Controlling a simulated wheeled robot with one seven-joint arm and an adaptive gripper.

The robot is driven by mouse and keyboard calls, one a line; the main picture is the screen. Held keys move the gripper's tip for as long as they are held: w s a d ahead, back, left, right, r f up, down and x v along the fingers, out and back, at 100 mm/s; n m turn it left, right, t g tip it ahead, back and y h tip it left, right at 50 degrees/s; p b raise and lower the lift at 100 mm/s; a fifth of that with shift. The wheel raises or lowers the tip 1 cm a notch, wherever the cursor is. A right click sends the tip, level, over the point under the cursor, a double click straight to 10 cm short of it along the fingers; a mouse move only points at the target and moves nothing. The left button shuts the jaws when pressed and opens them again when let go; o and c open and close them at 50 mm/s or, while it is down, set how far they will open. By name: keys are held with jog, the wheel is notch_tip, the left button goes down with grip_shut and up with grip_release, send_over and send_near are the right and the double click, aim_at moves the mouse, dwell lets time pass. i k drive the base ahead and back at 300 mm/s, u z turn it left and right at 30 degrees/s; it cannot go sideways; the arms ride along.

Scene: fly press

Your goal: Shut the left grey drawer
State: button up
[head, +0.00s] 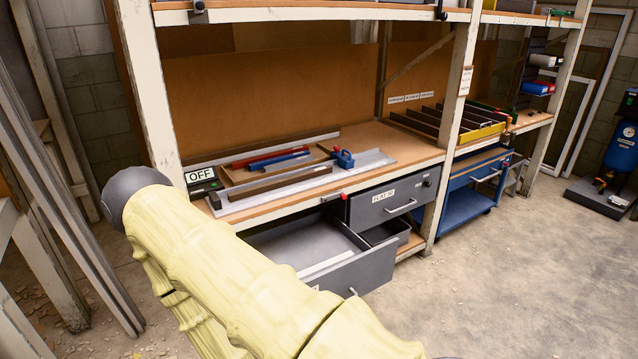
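The left grey drawer (365,268) hangs under the bench and is pulled well out. Its inside shows, with a pale strip lying along the front. Its left part and most of its front face are hidden behind my yellow-sleeved arm. A bit of its handle shows at the lower edge of the front. My arm crosses the view from the dark rounded joint at the left to the bottom edge. My gripper is not in view, so I cannot see where it is relative to the drawer.
A second grey drawer (395,200), right of the open one, is shut. The wooden bench (400,143) holds red and blue tools and a metal straightedge. A blue cart (468,212) stands to the right. The floor (500,285) at the right is open, with scattered chips.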

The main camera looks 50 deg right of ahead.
aim_at(302, 243)
jog(key=z, duration=0.5)
jog(key=i, duration=1.35)
jog(key=z, duration=1.75)
jog(key=i, duration=0.55)
jog(key=z, duration=1.75)
jog(key=k, duration=0.75)
jog(key=u, duration=0.85)
